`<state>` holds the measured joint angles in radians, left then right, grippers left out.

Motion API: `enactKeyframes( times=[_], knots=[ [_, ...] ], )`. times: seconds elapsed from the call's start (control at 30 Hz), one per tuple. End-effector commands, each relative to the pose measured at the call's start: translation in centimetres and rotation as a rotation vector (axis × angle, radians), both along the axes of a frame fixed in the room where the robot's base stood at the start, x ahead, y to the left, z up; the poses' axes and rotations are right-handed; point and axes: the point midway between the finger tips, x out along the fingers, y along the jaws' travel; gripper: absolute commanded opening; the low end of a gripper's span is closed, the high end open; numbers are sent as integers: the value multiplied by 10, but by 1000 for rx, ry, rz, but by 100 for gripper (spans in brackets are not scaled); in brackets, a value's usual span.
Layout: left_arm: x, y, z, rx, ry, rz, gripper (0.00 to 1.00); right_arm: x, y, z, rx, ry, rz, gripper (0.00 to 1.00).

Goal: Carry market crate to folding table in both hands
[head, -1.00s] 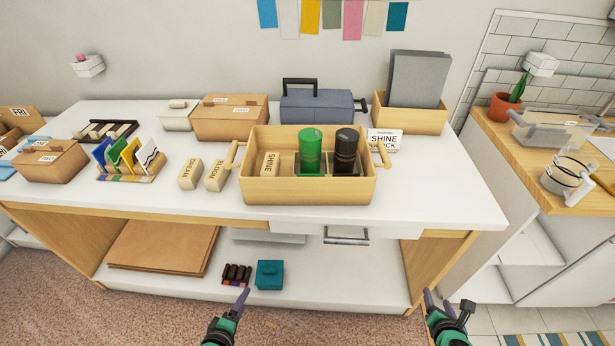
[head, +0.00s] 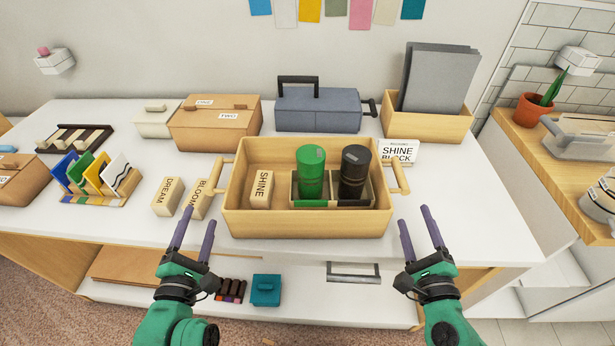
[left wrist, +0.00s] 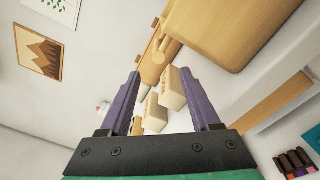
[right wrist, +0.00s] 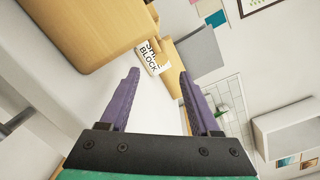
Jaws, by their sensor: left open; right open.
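The market crate (head: 305,224) is a wooden box with a rod handle on each side, standing on the white table. It holds a block marked SHINE (head: 261,189), a green can (head: 310,172) and a black can (head: 354,172) in a small tray. My left gripper (head: 194,232) is open and empty, in front of the crate's left end. My right gripper (head: 417,226) is open and empty, in front of its right end. Neither touches the crate. The crate's side shows in the left wrist view (left wrist: 225,25) and the right wrist view (right wrist: 80,30). I see no folding table that I can identify.
DREAM (head: 167,196) and BLOOM (head: 200,199) blocks stand left of the crate. Behind are a brown box (head: 215,128), a grey toolbox (head: 318,110) and a wooden file box (head: 425,122).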

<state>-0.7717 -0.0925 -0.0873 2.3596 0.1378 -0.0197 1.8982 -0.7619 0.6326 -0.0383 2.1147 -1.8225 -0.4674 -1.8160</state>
Motion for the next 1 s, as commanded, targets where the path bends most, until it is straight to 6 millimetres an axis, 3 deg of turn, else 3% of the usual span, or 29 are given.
enactKeyframes(
  times=[0.2, 0.33, 1.0],
  knots=[
    [1, 0, 0, 2, 1, -1, 63, 1, 0, 0, 3, 1, -2, 63],
    [13, 0, -1, 3, -1, 0, 63, 13, -1, 0, 5, -2, -5, 63],
    [136, -1, -1, 3, 0, -1, 63, 136, -1, -1, 5, 0, -2, 63]
  ],
)
